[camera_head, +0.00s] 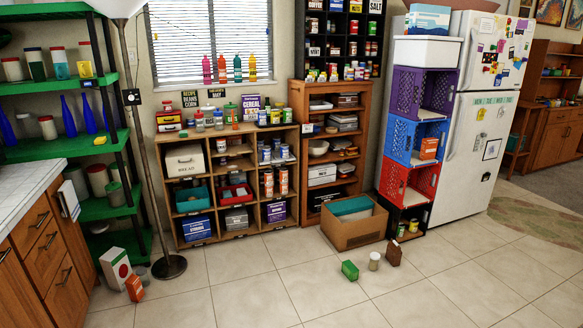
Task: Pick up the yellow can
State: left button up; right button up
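A small yellow-looking container (276,115) stands among jars on top of the low wooden cubby shelf. Neither of my grippers is in view.
The stack has a purple crate (398,92), a blue crate (398,142) and a red crate (393,182), beside the white fridge (477,150).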

aim_at(414, 224)
jog(key=i+z, duration=0.2)
jog(key=i, duration=0.3)
jog(key=i+j+z, duration=0.15)
jog(key=i, duration=0.35)
jog(key=i+j+z, duration=0.2)
jog(key=i, duration=0.3)
jog(key=i+l+z, duration=0.25)
jog(key=i+z, duration=0.65)
jog(key=i, duration=0.25)
jog(key=i+j+z, duration=0.1)
jog(key=i+z, duration=0.35)
jog(key=i, duration=0.1)
